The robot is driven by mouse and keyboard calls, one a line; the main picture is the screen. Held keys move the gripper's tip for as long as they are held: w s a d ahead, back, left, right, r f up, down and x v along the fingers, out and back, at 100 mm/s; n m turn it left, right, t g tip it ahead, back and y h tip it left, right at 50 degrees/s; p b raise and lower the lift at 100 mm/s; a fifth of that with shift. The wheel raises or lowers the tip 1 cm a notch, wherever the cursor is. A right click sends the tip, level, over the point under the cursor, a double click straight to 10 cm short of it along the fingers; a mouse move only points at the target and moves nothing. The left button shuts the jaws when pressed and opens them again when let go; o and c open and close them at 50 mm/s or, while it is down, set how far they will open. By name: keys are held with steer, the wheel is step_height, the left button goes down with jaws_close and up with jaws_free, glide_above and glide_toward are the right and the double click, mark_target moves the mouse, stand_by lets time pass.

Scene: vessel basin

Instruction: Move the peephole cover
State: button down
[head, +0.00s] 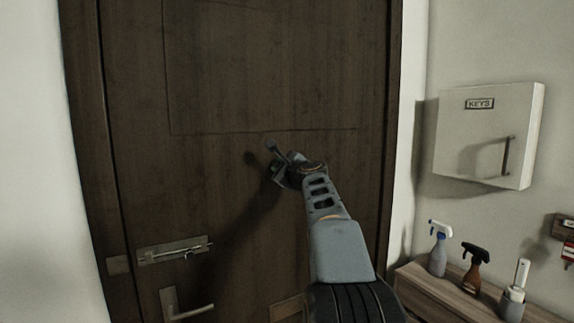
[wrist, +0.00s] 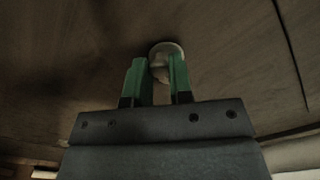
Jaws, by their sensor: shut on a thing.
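The peephole cover (wrist: 166,48) is a small pale round piece on the dark wooden door (head: 220,90), seen in the wrist view at the ends of my green fingers. My gripper (wrist: 158,75) is shut on it, with one finger on each side. The cover's lower part is partly hidden between the fingers. In the head view my gripper (head: 273,160) is up against the middle of the door, and my own arm and gripper hide the cover there. I cannot tell how the cover is turned over the peephole.
A slide bolt (head: 175,250) and a lever handle (head: 185,308) are on the door's lower left. A white key box (head: 488,135) hangs on the right wall. Below it, spray bottles (head: 438,248) stand on a wooden cabinet (head: 440,290). The door's upper face is clear.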

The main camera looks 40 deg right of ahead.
steer(key=shift+w+a+f, duration=0.1)
steer(key=shift+f, duration=0.1)
steer(key=c, duration=1.4)
jaws_free()
steer(key=shift+o, duration=0.8)
steer(key=shift+w+a, duration=0.15)
steer(key=shift+w, duration=0.05)
steer(key=shift+o, duration=1.1)
steer(key=shift+r, duration=0.1)
steer(key=s+a+b, duration=0.2)
steer(key=s+b, duration=0.2)
steer(key=s, duration=1)
steer(key=shift+r, duration=0.1)
